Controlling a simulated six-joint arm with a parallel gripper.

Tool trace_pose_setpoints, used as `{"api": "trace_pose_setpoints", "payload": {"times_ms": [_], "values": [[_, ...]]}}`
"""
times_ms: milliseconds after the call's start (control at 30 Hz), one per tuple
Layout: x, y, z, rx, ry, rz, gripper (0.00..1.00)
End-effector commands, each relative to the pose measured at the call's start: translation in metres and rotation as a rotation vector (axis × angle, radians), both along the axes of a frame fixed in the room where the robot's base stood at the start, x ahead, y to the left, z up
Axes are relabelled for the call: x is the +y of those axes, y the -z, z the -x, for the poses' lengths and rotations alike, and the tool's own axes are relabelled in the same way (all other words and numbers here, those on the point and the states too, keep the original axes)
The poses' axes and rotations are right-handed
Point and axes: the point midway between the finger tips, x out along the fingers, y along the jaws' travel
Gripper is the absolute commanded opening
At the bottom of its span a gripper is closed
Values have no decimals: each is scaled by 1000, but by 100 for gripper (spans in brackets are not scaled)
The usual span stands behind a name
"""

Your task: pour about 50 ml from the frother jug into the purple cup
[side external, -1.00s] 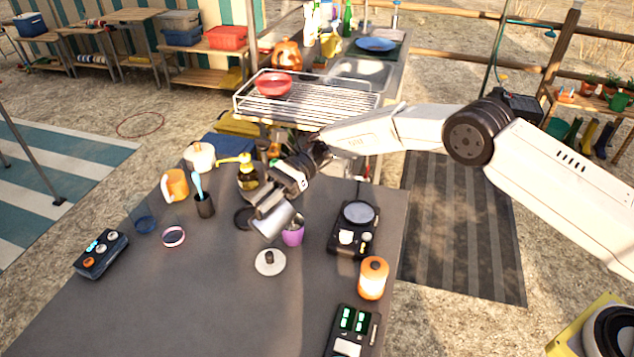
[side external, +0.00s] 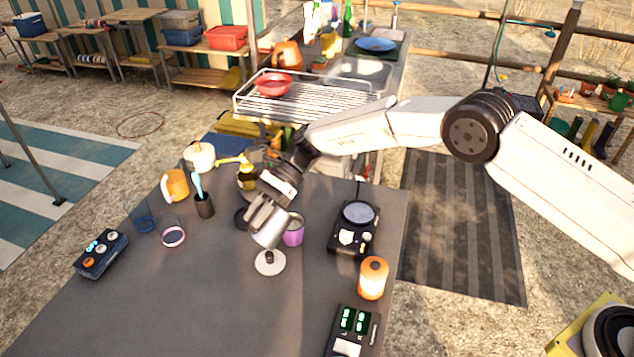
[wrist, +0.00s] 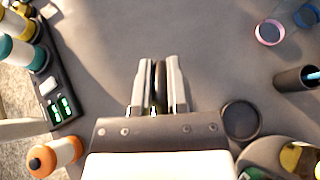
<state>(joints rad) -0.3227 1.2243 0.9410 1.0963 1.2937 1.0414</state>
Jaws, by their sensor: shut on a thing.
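The frother jug (side external: 269,235) is a silver metal jug, held tilted above the table in the side view. My gripper (side external: 262,212) is shut on it from above and behind. The purple cup (side external: 293,236) stands upright on the table just right of the jug, its mouth in view. The jug's right side overlaps the cup's left edge in the picture; I cannot tell whether they touch. No stream of liquid shows. In the wrist view my gripper's fingers (wrist: 157,85) are close together around a thin dark edge; the jug's body and the cup cannot be made out there.
A pale round lid (side external: 270,264) lies just below the jug. A black scale-like device (side external: 352,238) and an orange canister (side external: 373,278) stand to the right. A dark cup with a blue utensil (side external: 204,206) stands left. The table's front left is clear.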

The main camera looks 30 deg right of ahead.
Motion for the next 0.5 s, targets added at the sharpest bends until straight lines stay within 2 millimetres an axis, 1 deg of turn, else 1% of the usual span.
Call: {"api": "trace_pose_setpoints", "payload": {"times_ms": [33,133,500], "values": [[5,3,2,-21,-4,49,0],[7,1,2,-38,-2,104,0],[7,2,2,-36,0,108,0]]}}
